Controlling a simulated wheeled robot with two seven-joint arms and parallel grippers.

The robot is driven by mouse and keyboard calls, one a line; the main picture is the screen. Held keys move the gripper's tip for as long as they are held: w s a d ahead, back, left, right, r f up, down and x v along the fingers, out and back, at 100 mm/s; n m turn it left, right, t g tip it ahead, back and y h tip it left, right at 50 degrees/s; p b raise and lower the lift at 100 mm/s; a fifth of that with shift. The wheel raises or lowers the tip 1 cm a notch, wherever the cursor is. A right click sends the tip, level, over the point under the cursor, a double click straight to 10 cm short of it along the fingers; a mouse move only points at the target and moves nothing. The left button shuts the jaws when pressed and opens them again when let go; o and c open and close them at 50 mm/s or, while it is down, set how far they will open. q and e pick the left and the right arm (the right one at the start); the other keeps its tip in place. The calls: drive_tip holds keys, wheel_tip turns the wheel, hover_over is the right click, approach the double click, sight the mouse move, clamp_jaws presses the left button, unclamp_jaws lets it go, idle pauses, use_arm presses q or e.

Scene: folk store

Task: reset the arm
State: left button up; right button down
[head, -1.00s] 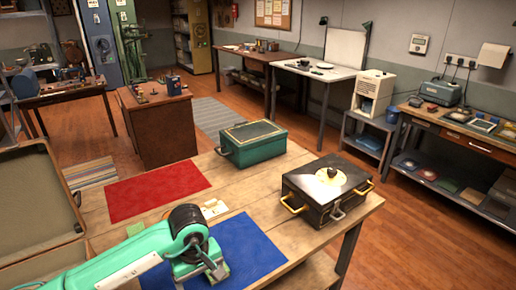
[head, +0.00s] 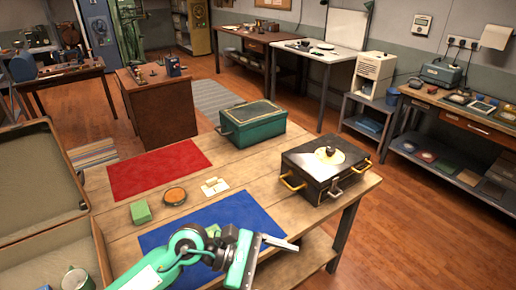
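My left arm, mint green, comes in from the bottom left in the head view, over the blue mat (head: 250,212). Its gripper (head: 276,262) is turned to the right near the front edge of the wooden table (head: 262,180). One grey finger stands out from the far end of the gripper's bar, so it looks open. The other finger is not clear near the bottom edge of the picture. I see nothing held in it. My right gripper is not in view.
On the table are a black box with gold handles (head: 310,183), a green case (head: 250,128), a red mat (head: 155,170), a green block (head: 140,212), a round orange-topped tin (head: 175,196) and cards (head: 214,187). An open case (head: 85,235) at left holds a mug (head: 77,279).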

use_arm(q)
drive_tip(key=w+a+r+n+t+h, duration=0.25)
drive_tip(key=r+n+t, duration=0.4)
drive_tip(key=n, duration=0.35)
drive_tip(key=w+a+r+n+t+h, duration=0.25)
drive_tip(key=r+n+t+h, duration=0.2)
drive_tip(key=n+t, duration=0.4)
drive_tip(key=w+a+f+n+t+y, duration=0.1)
drive_tip(key=w+a+n+t+y, duration=0.1)
drive_tip(key=a+n+t+y, duration=0.5)
drive_tip(key=w+a+f+n+t+y, duration=0.15)
drive_tip(key=n+y, duration=0.35)
drive_tip(key=n, duration=0.6)
drive_tip(key=s+a+f+n+g+y, duration=0.2)
drive_tip(key=a+f+n+g+y, duration=0.5)
drive_tip(key=a+f+n+y, duration=0.5)
drive_tip(key=s+a+f+n+g+h, duration=0.25)
drive_tip(key=s+f+n+g, duration=0.75)
drive_tip(key=s+f, duration=0.75)
wheel_tip(320, 180, down, 28)
drive_tip(key=s+f+m+g, duration=0.1)
drive_tip(key=s+m+g, duration=0.1)
drive_tip(key=s, duration=0.1)
drive_tip(key=s+a+f+g, duration=0.1)
drive_tip(key=s+a+f, duration=0.1)
drive_tip(key=s+f, duration=1.7)
drive_tip(key=shift+a+f, duration=0.4)
drive_tip(key=shift+f, duration=0.15)
